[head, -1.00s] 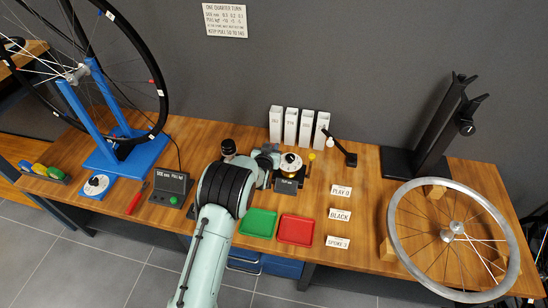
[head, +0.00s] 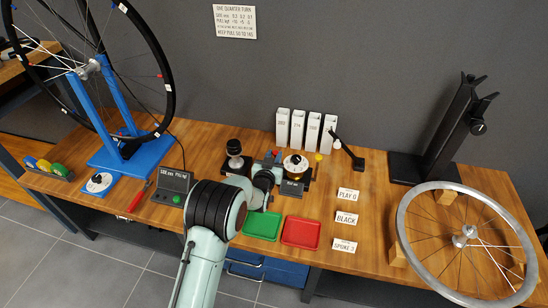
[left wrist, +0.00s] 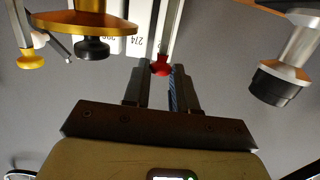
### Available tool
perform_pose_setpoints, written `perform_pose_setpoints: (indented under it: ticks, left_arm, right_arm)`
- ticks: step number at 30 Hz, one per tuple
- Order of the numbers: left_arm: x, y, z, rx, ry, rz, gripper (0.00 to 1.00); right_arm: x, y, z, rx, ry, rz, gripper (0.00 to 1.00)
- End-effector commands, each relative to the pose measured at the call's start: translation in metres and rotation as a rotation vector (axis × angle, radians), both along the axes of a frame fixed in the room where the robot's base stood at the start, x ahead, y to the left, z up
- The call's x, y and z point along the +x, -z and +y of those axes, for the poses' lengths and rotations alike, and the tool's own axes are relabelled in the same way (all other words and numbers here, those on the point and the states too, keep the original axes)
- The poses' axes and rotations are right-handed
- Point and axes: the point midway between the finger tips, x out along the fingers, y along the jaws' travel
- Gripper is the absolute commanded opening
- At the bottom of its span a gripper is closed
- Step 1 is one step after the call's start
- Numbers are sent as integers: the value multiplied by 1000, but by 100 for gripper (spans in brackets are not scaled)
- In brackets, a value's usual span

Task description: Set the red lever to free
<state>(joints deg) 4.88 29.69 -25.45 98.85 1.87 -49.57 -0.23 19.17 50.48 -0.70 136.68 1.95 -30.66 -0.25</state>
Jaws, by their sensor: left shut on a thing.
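In the head view my left gripper (head: 274,164) is at the back of the bench, between a black-topped fixture and a gold-and-white dial. My right gripper is not in view.
The gold-and-white dial (head: 295,165) stands close on the right, and the black-topped fixture (head: 234,155) close on the left. White tubes (head: 298,130) stand behind. Green (head: 262,225) and red (head: 300,233) trays lie in front. A wheel (head: 400,222) lies at the right.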

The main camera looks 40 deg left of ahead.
Motion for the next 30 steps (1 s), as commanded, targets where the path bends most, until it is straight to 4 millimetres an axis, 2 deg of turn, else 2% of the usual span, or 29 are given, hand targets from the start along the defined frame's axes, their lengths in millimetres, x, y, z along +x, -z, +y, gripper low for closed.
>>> perform_pose_setpoints:
  ticks: [1,8,9,10,11,22,26,30]
  left_arm:
    - [-3,11,-2,-12,1,27,0]
    - [-3,12,-3,-12,2,28,0]
    - [-3,12,-3,-12,2,28,36]
    - [-3,12,-3,-12,2,27,46]
    - [-3,11,-2,-11,2,26,51]
    - [-6,5,-4,-8,1,16,51]
    - [-20,2,-11,-9,0,16,51]
    - [-46,-4,-25,-9,0,17,51]
  right_arm:
    - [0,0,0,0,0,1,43]
    - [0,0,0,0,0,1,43]
    - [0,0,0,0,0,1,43]
    - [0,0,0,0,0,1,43]
    - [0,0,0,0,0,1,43]
    - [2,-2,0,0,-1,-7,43]
    - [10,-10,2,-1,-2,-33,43]
    - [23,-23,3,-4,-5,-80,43]
